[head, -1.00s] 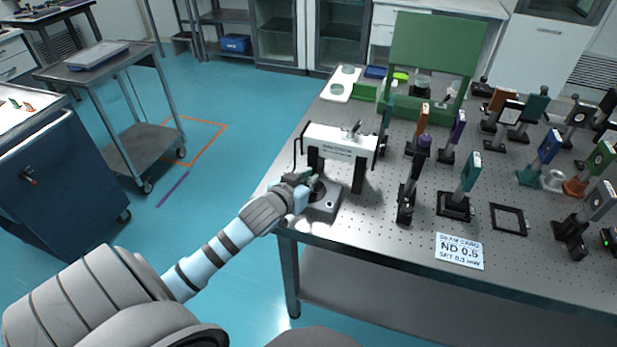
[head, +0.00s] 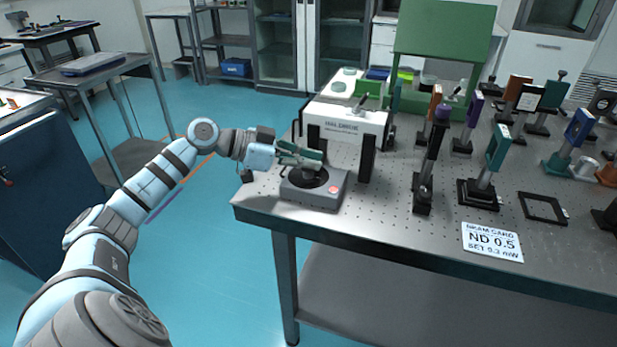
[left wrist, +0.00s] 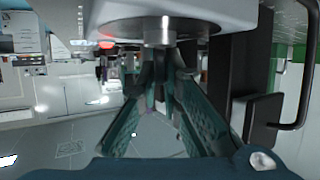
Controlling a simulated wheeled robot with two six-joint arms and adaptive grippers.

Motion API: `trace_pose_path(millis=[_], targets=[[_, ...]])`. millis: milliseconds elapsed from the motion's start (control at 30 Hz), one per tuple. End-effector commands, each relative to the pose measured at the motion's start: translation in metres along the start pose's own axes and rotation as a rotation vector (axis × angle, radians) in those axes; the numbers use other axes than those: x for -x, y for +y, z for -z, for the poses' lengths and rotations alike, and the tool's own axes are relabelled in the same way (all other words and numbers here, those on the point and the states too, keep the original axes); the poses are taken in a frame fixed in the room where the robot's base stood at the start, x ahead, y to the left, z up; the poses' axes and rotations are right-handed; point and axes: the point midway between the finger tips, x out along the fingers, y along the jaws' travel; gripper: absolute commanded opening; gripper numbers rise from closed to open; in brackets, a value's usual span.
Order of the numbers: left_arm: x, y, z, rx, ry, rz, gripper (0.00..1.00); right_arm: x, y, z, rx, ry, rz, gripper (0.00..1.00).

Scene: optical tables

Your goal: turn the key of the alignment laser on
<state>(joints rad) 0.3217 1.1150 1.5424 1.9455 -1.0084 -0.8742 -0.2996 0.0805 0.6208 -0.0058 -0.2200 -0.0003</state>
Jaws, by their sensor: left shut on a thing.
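A grey control box (head: 330,196) with a black round part on top and an orange-red button (head: 333,188) sits at the table's near left corner, in front of a white instrument box (head: 343,128). My left gripper (head: 314,163) reaches in from the left, just over the box's top. In the left wrist view its green fingers (left wrist: 155,85) converge on a small dark piece, likely the key (left wrist: 158,66), below a silver cylinder (left wrist: 160,31). The fingers mostly hide the key, so its angle is unclear. My right gripper is out of view.
The perforated optical table (head: 390,225) carries several optic mounts to the right. A white card (head: 492,242) lies near its front edge, beside an empty black frame (head: 543,207). A green panel (head: 445,45) stands behind.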

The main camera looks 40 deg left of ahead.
Motion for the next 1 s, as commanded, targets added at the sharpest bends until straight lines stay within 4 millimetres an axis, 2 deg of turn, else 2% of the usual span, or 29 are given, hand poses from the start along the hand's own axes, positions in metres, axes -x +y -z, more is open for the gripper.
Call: trace_pose_path(millis=[300,500,1000], targets=[[-0.001,0.000,0.002,-0.103,0.005,-0.259,0.00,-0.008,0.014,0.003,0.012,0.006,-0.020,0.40],[-0.001,0.001,0.000,-0.154,0.001,-0.382,0.00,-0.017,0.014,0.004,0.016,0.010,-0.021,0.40],[-0.001,0.002,-0.002,-0.196,-0.009,-0.495,0.00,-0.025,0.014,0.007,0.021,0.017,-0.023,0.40]])
